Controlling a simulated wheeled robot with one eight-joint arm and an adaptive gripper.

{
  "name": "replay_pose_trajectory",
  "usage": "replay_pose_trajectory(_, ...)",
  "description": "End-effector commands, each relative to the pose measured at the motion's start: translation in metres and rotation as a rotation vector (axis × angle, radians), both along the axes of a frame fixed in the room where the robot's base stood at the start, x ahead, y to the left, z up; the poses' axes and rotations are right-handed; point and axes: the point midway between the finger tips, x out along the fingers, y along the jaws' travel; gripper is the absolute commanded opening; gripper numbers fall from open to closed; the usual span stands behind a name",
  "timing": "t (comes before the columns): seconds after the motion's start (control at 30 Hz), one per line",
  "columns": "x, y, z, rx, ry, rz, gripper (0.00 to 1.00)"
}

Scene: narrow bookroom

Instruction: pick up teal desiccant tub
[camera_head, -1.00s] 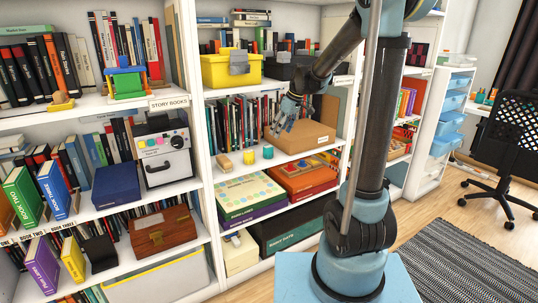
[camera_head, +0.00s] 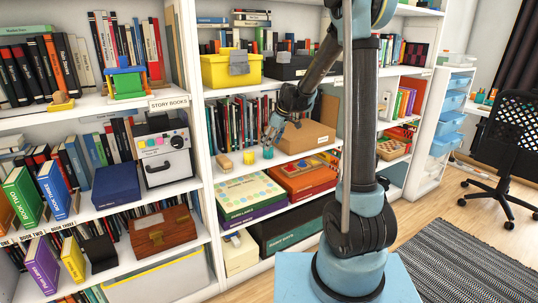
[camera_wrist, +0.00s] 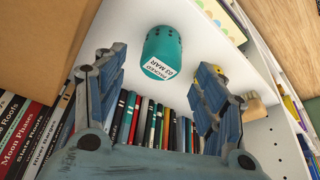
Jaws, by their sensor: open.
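The teal desiccant tub (camera_head: 268,152) stands on the white middle shelf, left of a brown cardboard box (camera_head: 305,138). In the wrist view the tub (camera_wrist: 162,48) shows its dark dotted top and a white label reading "PACKED 03 MAR". My gripper (camera_head: 274,137) is just above and beside the tub in the head view, its fingers partly overlapping it. In the wrist view my gripper (camera_wrist: 160,72) is open and empty, with the tub between and beyond the fingertips. I cannot tell whether a finger touches it.
A small yellow item (camera_head: 248,158) and a wooden block (camera_head: 224,162) stand left of the tub. A row of books (camera_head: 235,122) fills the shelf behind. The cardboard box is close on the right. The shelf above holds a yellow bin (camera_head: 230,70).

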Motion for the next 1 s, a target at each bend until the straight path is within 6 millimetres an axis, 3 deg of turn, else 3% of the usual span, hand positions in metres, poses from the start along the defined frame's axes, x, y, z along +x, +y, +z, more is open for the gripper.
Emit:
replay_pose_trajectory(0.33,0.009,0.013,-0.037,0.0,0.001,0.0,0.65)
replay_pose_trajectory(0.7,0.01,0.015,-0.044,0.0,0.0,0.0,0.65)
replay_pose_trajectory(0.73,0.01,0.015,-0.044,0.0,0.0,0.0,0.62)
replay_pose_trajectory(0.93,0.01,0.015,-0.044,0.0,0.0,0.0,0.17)
replay_pose_trajectory(1.0,0.01,0.015,-0.044,0.0,0.0,0.0,0.16)
